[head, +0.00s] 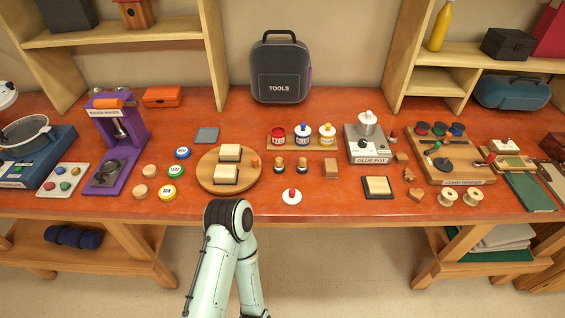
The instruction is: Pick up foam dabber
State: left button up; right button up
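Two small upright knobbed pieces with dark and tan parts stand side by side near the middle of the orange-red bench; they look like foam dabbers, the left one (279,164) and the right one (302,164). They are small, so I cannot tell which end is foam. They stand right of a round wooden board (209,180), in front of a rack of paint jars. One of my arms rises from the bottom, bends at the bench's front edge and goes back down out of the picture. Neither gripper shows, so what they hold is hidden.
A white disc with a red knob (292,197) lies near the front edge. The jar rack (303,144), glue pot (366,145) and a dark-edged pad (378,187) are close by. A purple press (117,140) stands left. The front bench between disc and pad is clear.

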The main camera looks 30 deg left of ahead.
aim_at(279, 168)
jog(key=u, duration=1.2)
jog(key=l+u, duration=0.2)
jog(key=u, duration=0.2)
jog(key=k+l+u, duration=0.1)
jog(key=u, duration=0.3)
jog(key=l, duration=0.1)
